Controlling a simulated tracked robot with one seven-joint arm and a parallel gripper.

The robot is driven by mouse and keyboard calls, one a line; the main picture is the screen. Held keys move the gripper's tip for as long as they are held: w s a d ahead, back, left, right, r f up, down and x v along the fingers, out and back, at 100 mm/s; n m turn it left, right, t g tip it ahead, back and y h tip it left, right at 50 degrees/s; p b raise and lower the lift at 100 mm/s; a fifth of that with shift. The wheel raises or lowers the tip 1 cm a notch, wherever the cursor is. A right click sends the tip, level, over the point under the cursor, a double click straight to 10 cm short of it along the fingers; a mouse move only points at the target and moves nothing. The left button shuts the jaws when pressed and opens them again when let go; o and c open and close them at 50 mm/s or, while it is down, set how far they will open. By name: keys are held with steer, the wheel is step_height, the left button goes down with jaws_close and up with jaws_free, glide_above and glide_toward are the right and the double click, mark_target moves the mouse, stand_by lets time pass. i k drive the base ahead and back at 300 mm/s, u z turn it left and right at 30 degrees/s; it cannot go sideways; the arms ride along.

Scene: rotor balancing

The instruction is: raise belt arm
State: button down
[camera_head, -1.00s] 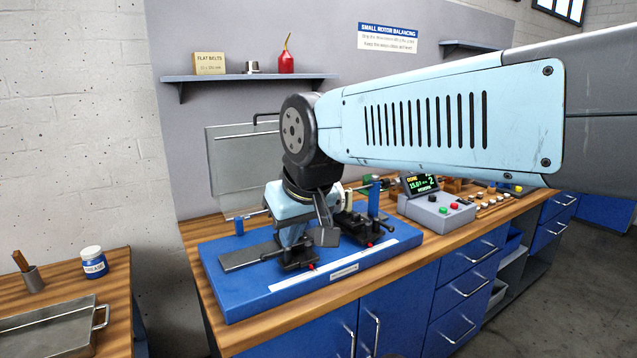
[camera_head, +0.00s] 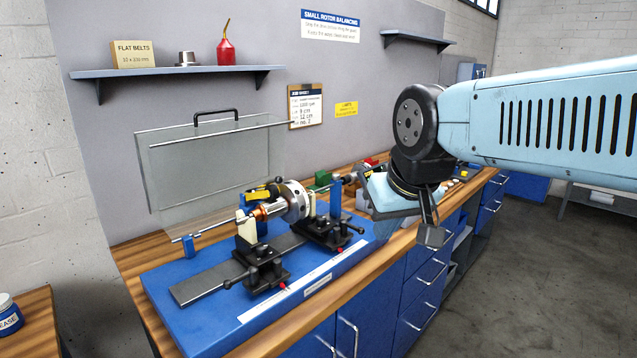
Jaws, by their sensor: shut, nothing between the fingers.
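The balancing machine stands on a blue base plate (camera_head: 165,290) on the workbench, with a silver rotor disc (camera_head: 293,202) and a copper-coloured shaft section on black-footed supports. A yellow and black part (camera_head: 257,195) sits behind the rotor; I cannot tell which piece is the belt arm. My gripper (camera_head: 388,222) is shut and empty, right of the machine and apart from the rotor. Its fingertips are hard to make out, and my wrist hides part of the bench behind.
A clear guard panel (camera_head: 205,160) with a black handle stands upright behind the machine. Blue drawers (camera_head: 427,290) line the bench front. Floor at right is clear.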

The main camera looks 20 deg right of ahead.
mark_target(264, 187)
steer(key=z, duration=1.35)
steer(key=k, duration=1.2)
steer(key=u, duration=1.75)
steer(key=i, duration=1)
steer(key=z, duration=0.05)
